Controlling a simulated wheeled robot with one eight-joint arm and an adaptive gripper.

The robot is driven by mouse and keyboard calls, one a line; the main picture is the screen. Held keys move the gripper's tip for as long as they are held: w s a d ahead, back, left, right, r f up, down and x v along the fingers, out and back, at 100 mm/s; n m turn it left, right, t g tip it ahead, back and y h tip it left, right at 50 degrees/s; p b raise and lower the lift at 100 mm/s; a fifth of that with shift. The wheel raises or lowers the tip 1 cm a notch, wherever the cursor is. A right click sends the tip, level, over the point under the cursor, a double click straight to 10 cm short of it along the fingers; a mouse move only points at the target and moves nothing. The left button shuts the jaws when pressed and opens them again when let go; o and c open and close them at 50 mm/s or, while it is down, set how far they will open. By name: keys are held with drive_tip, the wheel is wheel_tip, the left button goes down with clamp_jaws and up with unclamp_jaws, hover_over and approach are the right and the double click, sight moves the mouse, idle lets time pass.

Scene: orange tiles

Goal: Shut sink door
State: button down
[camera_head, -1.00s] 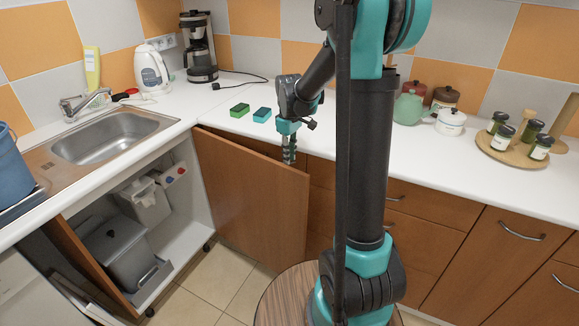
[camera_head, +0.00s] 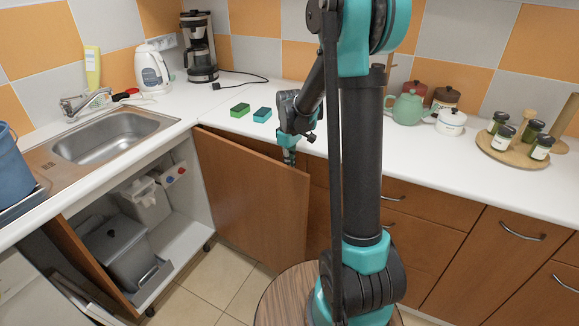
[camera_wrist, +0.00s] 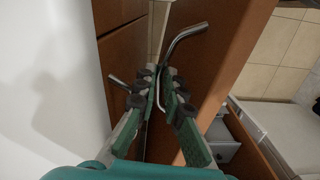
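The brown sink door (camera_head: 250,200) stands wide open, swung out from the cabinet under the sink (camera_head: 105,140). In the wrist view its face (camera_wrist: 222,45) rises on the right, with a curved metal handle (camera_wrist: 188,33) by my fingertips. My gripper (camera_head: 289,156) is at the door's free upper edge, on its outer side; the fingers' lower part is hidden behind the door. In the wrist view my gripper (camera_wrist: 160,75) points into the gap between door and drawers. Its fingers are apart, the handle bar seemingly between them; contact is unclear.
Drawer fronts (camera_wrist: 118,50) stand close on the left in the wrist view, with a drawer handle (camera_wrist: 119,82) near the fingers. Another open door (camera_head: 85,262) and a grey bin (camera_head: 115,255) are at the left. Tiled floor (camera_head: 215,285) is clear before the cabinet.

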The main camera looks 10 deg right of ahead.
drive_tip(key=shift+s, duration=0.1)
drive_tip(key=s+a+m, duration=0.4)
drive_tip(key=s+a, duration=0.4)
drive_tip(key=a, duration=0.6)
drive_tip(key=s+a+m, duration=0.3)
drive_tip(key=s+a, duration=0.5)
drive_tip(key=a, duration=0.5)
drive_tip(key=w+a+m, duration=0.1)
drive_tip(key=a+m, duration=0.3)
drive_tip(key=a, duration=1.1)
drive_tip(key=w+a+m, duration=0.2)
drive_tip(key=a+m, duration=0.2)
drive_tip(key=a, duration=1.2)
drive_tip(key=shift+w, duration=0.25)
drive_tip(key=shift+d, duration=0.1)
drive_tip(key=c, duration=1.9)
unclamp_jaws()
